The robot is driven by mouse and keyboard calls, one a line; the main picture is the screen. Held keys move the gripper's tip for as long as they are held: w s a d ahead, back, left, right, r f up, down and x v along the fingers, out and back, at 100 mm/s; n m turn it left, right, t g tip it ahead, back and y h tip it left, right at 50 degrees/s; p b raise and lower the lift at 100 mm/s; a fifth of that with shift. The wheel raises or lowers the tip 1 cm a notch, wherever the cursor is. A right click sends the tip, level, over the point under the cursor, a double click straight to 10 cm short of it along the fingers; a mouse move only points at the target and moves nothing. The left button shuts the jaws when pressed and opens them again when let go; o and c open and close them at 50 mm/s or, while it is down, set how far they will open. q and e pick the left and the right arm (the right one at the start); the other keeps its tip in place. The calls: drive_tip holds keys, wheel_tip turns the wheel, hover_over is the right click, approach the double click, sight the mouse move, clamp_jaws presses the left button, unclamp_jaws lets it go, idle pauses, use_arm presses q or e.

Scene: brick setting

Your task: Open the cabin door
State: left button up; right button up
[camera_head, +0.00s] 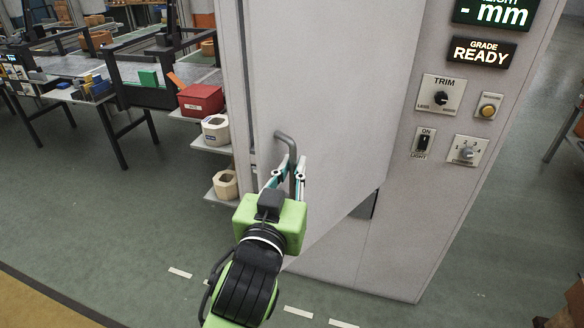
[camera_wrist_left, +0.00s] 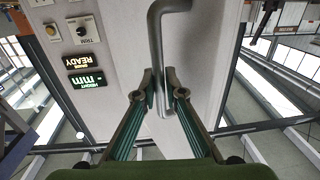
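The cabin door (camera_head: 325,90) is a plain light grey panel on a tall grey cabinet. It stands ajar, its lower edge slanting out from the cabinet front with a dark gap (camera_head: 371,206) near the lower right. The grey bent-bar handle (camera_head: 285,137) is on the door's left part. My left gripper (camera_head: 292,168) is at the handle, with a finger on each side of the bar. In the left wrist view the handle (camera_wrist_left: 155,40) runs between the closely drawn fingertips (camera_wrist_left: 159,76), which appear shut on it. My right gripper is not in view.
The cabinet's control panel (camera_head: 455,190) has knobs, a switch and lit displays, right of the door. At the left stand workbenches and a shelf with a red box (camera_head: 200,100) and pale bins (camera_head: 216,130). Green floor (camera_head: 110,225) is clear in front.

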use_arm(q)
drive_tip(key=shift+o, duration=0.9)
drive_tip(key=shift+s, duration=0.1)
drive_tip(key=v, duration=0.7)
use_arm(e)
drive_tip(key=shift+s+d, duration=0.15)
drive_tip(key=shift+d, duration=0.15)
use_arm(q)
drive_tip(key=shift+s, duration=0.1)
drive_tip(key=shift+c, duration=0.3)
